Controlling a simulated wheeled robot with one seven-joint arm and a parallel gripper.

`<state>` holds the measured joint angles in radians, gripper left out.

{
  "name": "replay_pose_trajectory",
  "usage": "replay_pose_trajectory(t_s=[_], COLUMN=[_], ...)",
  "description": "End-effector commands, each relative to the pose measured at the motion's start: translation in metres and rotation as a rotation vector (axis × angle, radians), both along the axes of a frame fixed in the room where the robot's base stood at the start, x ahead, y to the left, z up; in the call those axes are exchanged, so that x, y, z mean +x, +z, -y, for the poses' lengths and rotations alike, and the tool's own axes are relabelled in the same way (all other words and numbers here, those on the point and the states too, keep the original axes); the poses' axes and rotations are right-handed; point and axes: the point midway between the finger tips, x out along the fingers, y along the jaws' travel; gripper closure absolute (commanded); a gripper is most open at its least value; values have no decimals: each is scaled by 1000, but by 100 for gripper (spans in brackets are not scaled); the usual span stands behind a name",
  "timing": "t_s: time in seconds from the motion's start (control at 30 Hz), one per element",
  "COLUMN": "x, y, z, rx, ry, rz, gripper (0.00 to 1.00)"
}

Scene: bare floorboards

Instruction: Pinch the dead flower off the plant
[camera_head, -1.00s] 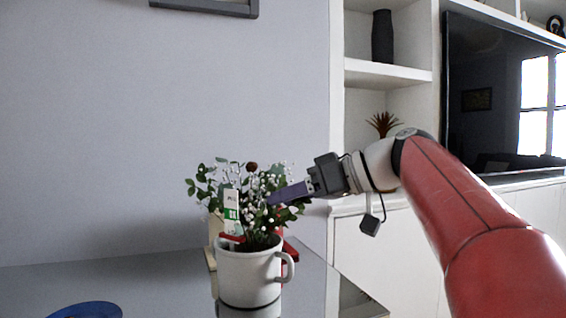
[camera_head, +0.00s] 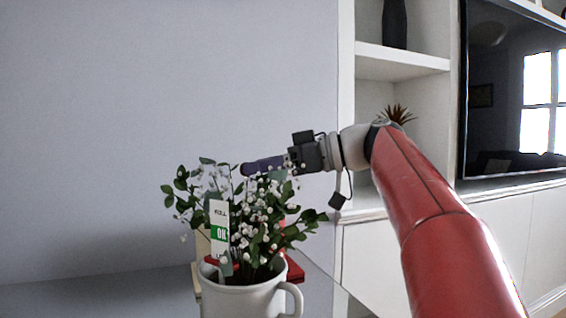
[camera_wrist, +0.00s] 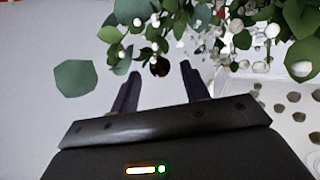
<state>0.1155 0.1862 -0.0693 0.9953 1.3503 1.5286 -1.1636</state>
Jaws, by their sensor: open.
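The potted plant (camera_head: 260,215) has green leaves and small white blooms, and stands in a white mug (camera_head: 240,300) with a handle. The dead flower (camera_wrist: 160,66) is a small dark brown head. In the wrist view it sits between the tips of my open gripper (camera_wrist: 160,74), near the leaves; I cannot tell whether a finger touches it. In the head view my gripper (camera_head: 246,168) reaches in from the right across the plant's top, and the dead flower cannot be made out there. The leaves and white blooms also show in the wrist view (camera_wrist: 240,25).
A white and green tag (camera_head: 219,235) stands upright among the stems. A red object (camera_head: 294,270) lies behind the mug on the grey table (camera_head: 100,295). White shelves (camera_head: 400,65) and a dark screen (camera_head: 510,90) are at the right. The wall side at left is clear.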

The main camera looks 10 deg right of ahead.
Motion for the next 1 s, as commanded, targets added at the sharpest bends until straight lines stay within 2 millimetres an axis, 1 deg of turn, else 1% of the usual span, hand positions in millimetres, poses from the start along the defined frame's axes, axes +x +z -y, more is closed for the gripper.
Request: replay_pose_trajectory(t_s=[0.03, 0.1, 0.23, 0.33, 0.6, 0.93, 1.0], x=[2, 5, 8, 10, 10, 10, 10], y=[-2, -3, -6, -7, -7, -7, -7], z=[-8, -17, -28, -32, -33, -33, -33], rx=[-1, 0, -1, -1, -1, -1, -1], ry=[5, 4, 2, 0, -1, 0, 0], rz=[-1, -1, -1, 0, 0, 0, 0], gripper=[54, 54, 54, 54, 54, 97, 100])
